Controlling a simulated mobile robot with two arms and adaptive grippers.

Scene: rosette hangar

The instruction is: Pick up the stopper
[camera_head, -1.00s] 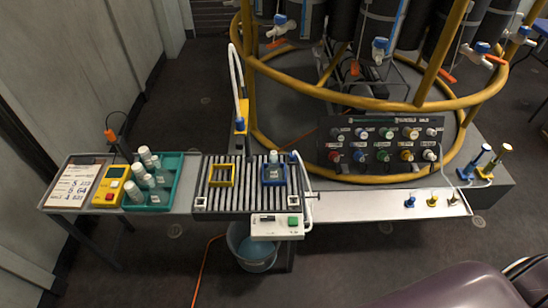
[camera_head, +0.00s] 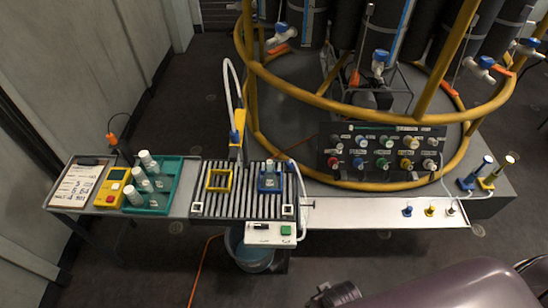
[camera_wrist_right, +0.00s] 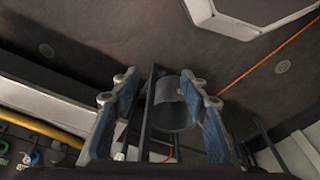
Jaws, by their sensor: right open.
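Three small stopper-like pieces stand in a row on the right part of the white shelf in the head view: a blue one (camera_head: 407,210), a yellow one (camera_head: 430,210) and a pale one (camera_head: 451,209). I cannot tell which is the stopper. My right gripper (camera_wrist_right: 158,84) is open in the wrist view, its blue-padded fingers apart with nothing held. A clear bucket (camera_wrist_right: 178,103) shows beyond and between the fingers. In the head view, only a dark part of this gripper (camera_head: 335,294) shows at the bottom, in front of and below the shelf. My left gripper is out of view.
A slatted rack (camera_head: 240,209) holds a yellow frame (camera_head: 219,180) and a bottle in a blue holder (camera_head: 269,186). A teal tray (camera_head: 167,190) of bottles stands left. The bucket (camera_head: 252,262) sits below. A valve panel (camera_head: 380,176) and yellow ring rail rise behind the shelf.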

